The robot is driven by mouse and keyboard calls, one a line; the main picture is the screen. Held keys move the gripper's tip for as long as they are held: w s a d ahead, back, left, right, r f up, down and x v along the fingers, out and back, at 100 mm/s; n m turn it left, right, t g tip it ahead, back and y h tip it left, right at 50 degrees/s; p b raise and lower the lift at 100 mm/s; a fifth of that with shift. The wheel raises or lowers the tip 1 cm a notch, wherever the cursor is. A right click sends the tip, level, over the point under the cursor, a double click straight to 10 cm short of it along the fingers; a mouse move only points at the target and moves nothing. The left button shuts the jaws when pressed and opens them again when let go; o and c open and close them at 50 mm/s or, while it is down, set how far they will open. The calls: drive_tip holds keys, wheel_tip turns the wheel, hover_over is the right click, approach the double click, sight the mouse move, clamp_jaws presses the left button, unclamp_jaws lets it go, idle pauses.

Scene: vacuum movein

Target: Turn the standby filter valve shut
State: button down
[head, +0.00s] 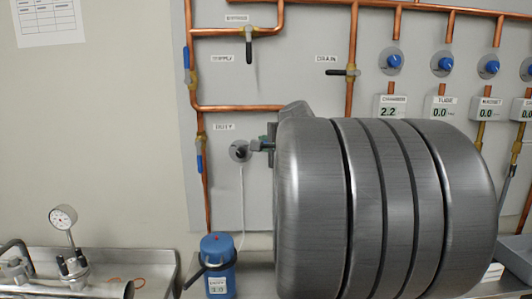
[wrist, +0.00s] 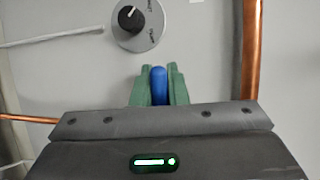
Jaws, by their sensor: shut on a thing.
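A blue valve handle (wrist: 159,86) sits between the green fingertips of my gripper (wrist: 159,92) in the wrist view. The fingers are shut on it, one on each side. The handle points up the picture, crosswise to a thin copper pipe (wrist: 28,118) at the left. The valve body is hidden below the gripper. In the head view my gripper (head: 262,145) is just right of a grey selector dial (head: 239,151); my arm covers the held handle there. I cannot read a standby label in either view.
The dial's black knob (wrist: 131,19) is just beyond my fingertips. A thick copper pipe (wrist: 252,60) runs to their right. Gauges and blue knobs (head: 394,61) line the upper right.

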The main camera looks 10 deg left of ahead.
drive_tip(key=shift+r, duration=0.15)
drive_tip(key=c, duration=1.4)
unclamp_jaws()
drive_tip(key=shift+c, duration=0.2)
drive_tip(key=shift+s+d, duration=0.1)
drive_tip(key=b+v, duration=0.1)
drive_tip(key=v, duration=1.2)
drive_tip(key=shift+s+d+b, duration=0.15)
drive_tip(key=shift+s+b, duration=0.05)
drive_tip(key=shift+b, duration=0.15)
drive_tip(key=shift+w, duration=0.1)
